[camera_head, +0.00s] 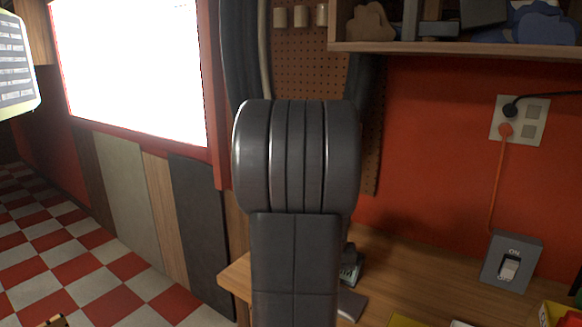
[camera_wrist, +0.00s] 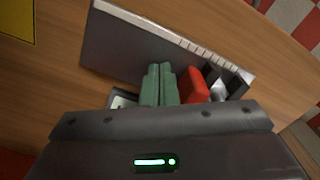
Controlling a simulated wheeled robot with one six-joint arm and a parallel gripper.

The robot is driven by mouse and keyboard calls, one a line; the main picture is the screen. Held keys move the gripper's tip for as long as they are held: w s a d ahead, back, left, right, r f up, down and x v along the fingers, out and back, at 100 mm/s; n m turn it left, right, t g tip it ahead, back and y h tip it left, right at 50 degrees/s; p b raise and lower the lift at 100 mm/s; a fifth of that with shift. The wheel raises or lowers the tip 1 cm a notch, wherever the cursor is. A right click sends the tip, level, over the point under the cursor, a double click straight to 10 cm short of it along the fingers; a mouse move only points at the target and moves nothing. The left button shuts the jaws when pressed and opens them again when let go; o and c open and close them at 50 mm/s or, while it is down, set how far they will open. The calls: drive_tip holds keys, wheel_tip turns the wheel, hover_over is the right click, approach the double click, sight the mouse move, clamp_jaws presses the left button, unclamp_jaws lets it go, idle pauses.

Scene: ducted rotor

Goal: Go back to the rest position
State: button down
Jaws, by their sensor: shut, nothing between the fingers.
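My gripper (camera_wrist: 159,70) shows in the wrist view as two green fingers pressed together with nothing between them. It points over a wooden table (camera_wrist: 215,30), above or in front of a dark grey flat panel (camera_wrist: 125,45) with a pale marked edge. How high it is above the panel I cannot tell. In the head view my own dark arm fills the middle and hides the gripper.
A red object (camera_wrist: 194,86) stands right beside the fingers. In the head view, a grey ON switch box (camera_head: 511,262) stands on the wooden worktop (camera_head: 425,275) at right. A shelf (camera_head: 450,47) hangs above. Checkered floor (camera_head: 60,250) lies open at left.

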drive_tip(key=shift+w+a, duration=0.2)
drive_tip(key=shift+s+d+r+b, duration=0.1)
drive_tip(key=shift+s+d+b, duration=0.1)
drive_tip(key=shift+s+d, duration=0.35)
drive_tip(key=shift+s+d+f+b, duration=0.15)
drive_tip(key=shift+s+d, duration=0.15)
drive_tip(key=shift+d, duration=0.4)
drive_tip(key=shift+s+d+r+b, duration=0.2)
drive_tip(key=shift+s+d, duration=0.25)
drive_tip(key=shift+d, duration=0.2)
